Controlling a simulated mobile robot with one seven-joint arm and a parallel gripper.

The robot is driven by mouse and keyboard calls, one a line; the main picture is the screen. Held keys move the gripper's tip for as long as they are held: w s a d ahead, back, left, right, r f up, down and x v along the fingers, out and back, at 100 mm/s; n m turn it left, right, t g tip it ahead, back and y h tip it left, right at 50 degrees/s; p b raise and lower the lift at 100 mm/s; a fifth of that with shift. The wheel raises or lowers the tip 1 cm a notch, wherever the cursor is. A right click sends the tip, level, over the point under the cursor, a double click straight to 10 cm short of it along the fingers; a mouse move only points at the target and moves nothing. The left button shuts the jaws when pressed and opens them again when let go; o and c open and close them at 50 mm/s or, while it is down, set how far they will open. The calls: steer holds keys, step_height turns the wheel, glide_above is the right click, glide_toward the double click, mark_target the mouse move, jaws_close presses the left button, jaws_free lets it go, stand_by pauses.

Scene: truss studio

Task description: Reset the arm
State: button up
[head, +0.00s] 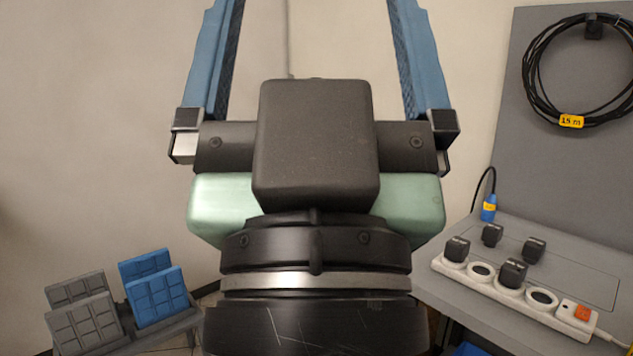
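My gripper (318,12) fills the middle of the head view, with its two blue fingers pointing up. The fingers are wide apart, and only the pale wall shows between them. Their tips run to the top edge of the picture or past it. My black wrist and the gripper's dark housing hide the scene behind the lower middle.
At right, a grey bench (565,249) bears a white power strip (450,267) with black plugs, and two loose black plugs behind it. A coiled black cable (528,75) hangs on the grey panel (520,150). At lower left, blue (157,297) and grey keypad-like blocks (85,322) stand in a rack.

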step_height(320, 180, up, 18)
steer(key=p, duration=1.5)
steer(key=shift+f, duration=0.25)
